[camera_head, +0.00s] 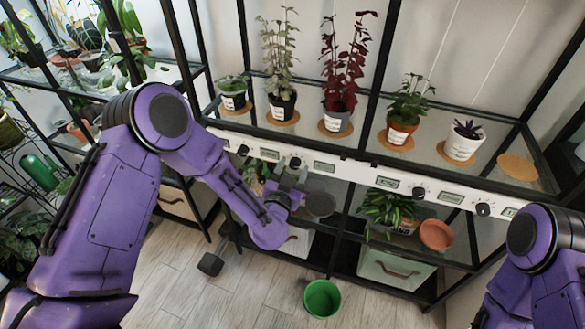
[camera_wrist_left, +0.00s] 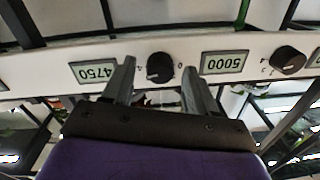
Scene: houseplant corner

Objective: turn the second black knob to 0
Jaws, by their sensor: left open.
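The second black knob (camera_head: 295,162) sits on the white strip along the shelf front. In the left wrist view, which shows the strip upside down, this knob (camera_wrist_left: 160,67) lies between and beyond the fingertips, with a 0 mark beside it. A pale mark on the knob appears turned away from the 0; its exact setting is hard to read. My left gripper (camera_wrist_left: 158,80) is open, one finger on each side of the knob in that view; contact cannot be told. In the head view my left gripper (camera_head: 290,182) is just below the knob. My right gripper is out of view.
The first knob (camera_head: 244,150) is to the left; the third (camera_head: 418,192) and fourth (camera_head: 483,209) are to the right. Potted plants (camera_head: 338,90) stand above. A green pot (camera_head: 322,298) is on the floor.

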